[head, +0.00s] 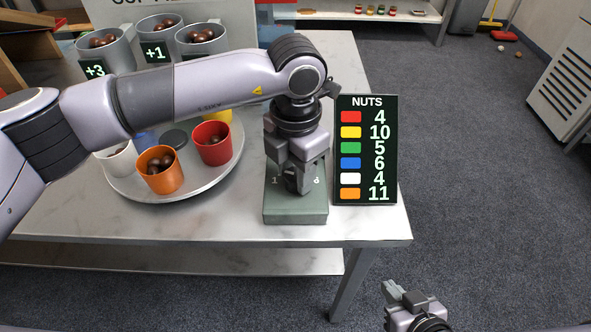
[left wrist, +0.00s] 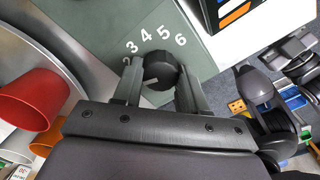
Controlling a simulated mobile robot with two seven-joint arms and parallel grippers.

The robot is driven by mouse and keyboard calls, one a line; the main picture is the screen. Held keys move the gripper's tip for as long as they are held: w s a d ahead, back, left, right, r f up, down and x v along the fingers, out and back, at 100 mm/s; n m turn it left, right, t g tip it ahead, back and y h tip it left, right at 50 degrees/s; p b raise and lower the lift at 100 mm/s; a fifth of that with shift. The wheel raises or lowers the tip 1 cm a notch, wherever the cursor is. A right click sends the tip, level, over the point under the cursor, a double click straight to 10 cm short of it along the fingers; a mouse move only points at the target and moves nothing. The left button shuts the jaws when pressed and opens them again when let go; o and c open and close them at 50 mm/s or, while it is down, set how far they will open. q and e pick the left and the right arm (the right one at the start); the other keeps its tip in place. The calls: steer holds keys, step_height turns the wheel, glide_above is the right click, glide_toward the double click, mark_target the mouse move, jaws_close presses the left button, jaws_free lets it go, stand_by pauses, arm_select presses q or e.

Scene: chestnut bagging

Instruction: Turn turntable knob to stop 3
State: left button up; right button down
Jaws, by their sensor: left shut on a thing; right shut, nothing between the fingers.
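The grey-green knob box (head: 295,211) stands on the table right of the turntable. In the left wrist view the black round knob (left wrist: 161,70) sits on the box's top face (left wrist: 105,25), with white numbers around it; 3, 4, 5 and 6 are readable. A light pointer line on the knob faces left in that view; its exact stop is unclear. My left gripper (head: 300,188) points down over the box, its fingers (left wrist: 158,88) shut on the knob from both sides. The round turntable (head: 232,165) holds coloured cups. My right gripper (head: 397,292) is shut and empty, low beyond the table's front edge.
On the turntable are an orange cup (head: 161,181) and a red cup (head: 213,156) with nuts, among others. A NUTS sign (head: 366,150) stands close to the box's right. Grey cups (head: 106,55) with nuts stand at the back. My left arm spans above the turntable.

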arm_select(q)
steer(key=shift+f+m+b, duration=0.15)
steer(key=shift+m+b, duration=0.75)
steer(key=shift+m, duration=0.3)
steer(key=m+b, duration=0.1)
steer(key=m, duration=0.1)
steer(key=shift+m+b, duration=0.3)
steer(key=shift+b, duration=0.1)
steer(key=m+b, duration=0.1)
steer(key=m, duration=0.2)
steer(key=shift+b, duration=0.3)
steer(key=shift+r+m+b, duration=0.2)
steer(key=shift+m+b, duration=0.2)
steer(key=shift+m, duration=1)
steer(key=o, duration=1.1)
steer(key=shift+c, duration=0.2)
steer(key=shift+r, duration=0.1)
